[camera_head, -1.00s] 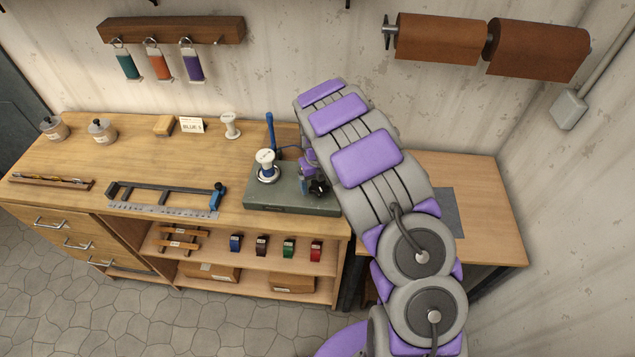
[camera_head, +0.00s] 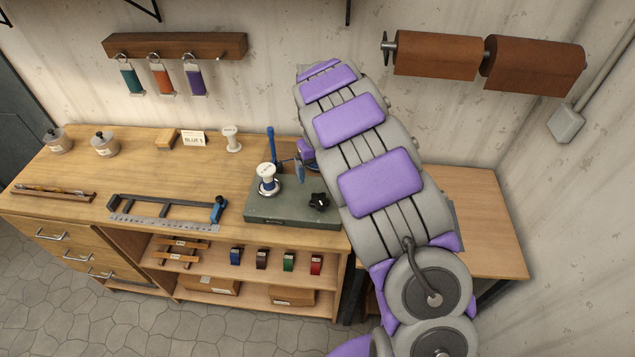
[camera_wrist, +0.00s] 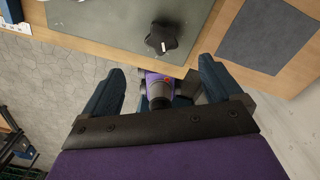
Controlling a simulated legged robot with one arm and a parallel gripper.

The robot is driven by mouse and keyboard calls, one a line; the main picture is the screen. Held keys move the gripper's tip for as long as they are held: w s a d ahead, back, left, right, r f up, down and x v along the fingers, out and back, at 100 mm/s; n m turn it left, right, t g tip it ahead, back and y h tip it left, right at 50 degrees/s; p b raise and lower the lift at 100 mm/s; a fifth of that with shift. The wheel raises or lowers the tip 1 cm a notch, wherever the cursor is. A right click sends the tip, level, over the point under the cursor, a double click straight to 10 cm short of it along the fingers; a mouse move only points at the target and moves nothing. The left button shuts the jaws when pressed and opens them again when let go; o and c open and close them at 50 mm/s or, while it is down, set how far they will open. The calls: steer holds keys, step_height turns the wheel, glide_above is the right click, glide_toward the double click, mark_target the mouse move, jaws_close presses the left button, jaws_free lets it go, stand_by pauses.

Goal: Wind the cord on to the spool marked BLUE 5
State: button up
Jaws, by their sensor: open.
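A white spool (camera_head: 267,180) with blue at its lower part stands upright on the grey-green winder base (camera_head: 290,211), beside a blue post (camera_head: 271,146). Its label is too small to read. A black star-shaped knob (camera_head: 319,200) sits at the base's right; the wrist view shows it from above (camera_wrist: 162,36). A card reading BLUE 5 (camera_head: 193,138) stands behind, with another white spool (camera_head: 231,139) to its right. My gripper (camera_head: 299,170) is partly hidden by my arm, above the base. In the wrist view its jaws (camera_wrist: 162,68) are open and apart from the knob.
A dark frame tool (camera_head: 165,207) and a metal ruler lie left of the winder. Two jars (camera_head: 104,145) stand at the back left. Small coloured rolls (camera_head: 262,259) sit on the shelf below. A dark mat (camera_wrist: 270,38) lies on the side table to the right.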

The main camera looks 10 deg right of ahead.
step_height(320, 180, up, 5)
steer(key=shift+r, duration=0.1)
stand_by(0.7)
